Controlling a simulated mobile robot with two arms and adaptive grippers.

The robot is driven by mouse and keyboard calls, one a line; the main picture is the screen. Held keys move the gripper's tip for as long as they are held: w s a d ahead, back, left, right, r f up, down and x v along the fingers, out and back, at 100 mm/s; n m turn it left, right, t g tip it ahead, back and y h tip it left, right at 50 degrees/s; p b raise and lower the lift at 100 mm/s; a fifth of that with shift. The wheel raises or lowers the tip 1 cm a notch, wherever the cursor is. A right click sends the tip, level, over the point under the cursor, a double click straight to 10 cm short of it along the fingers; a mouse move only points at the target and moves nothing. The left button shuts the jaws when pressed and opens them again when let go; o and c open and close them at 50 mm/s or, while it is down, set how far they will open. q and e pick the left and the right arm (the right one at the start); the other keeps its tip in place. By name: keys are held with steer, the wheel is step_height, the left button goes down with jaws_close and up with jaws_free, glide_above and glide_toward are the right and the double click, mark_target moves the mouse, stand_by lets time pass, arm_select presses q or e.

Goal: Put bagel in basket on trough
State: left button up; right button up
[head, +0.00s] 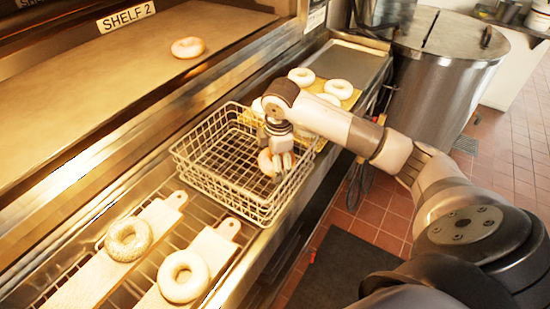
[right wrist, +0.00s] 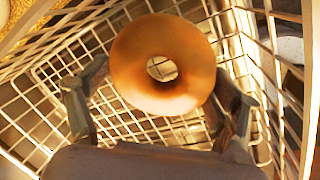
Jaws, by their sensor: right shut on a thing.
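A wire basket (head: 196,172) stands on the metal trough between the wooden boards and the tray of bagels. My right gripper (head: 275,166) reaches down inside the basket toward its right side and is shut on a bagel (head: 265,160). In the right wrist view the golden-brown bagel (right wrist: 190,58) sits between the two fingers (right wrist: 155,115), with the wire mesh of the basket (right wrist: 45,75) below and around it. I cannot tell whether the bagel touches the basket floor. My left gripper is not in view.
Two bagels (head: 128,239) (head: 183,276) lie on wooden boards (head: 215,243) at the front. Several bagels (head: 301,77) rest on a tray behind the basket. One bagel (head: 188,47) lies on shelf 2 (head: 110,75). A large steel kettle (head: 446,80) stands at the right.

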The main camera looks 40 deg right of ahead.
steer(key=shift+f, duration=0.4)
steer(key=shift+f, duration=0.1)
steer(key=o, duration=0.9)
steer(key=shift+o, duration=0.2)
steer(key=shift+r, duration=0.35)
step_height(320, 180, up, 11)
steer(key=s+b, duration=0.2)
steer(key=shift+a+r, duration=0.2)
steer(key=shift+a, duration=0.15)
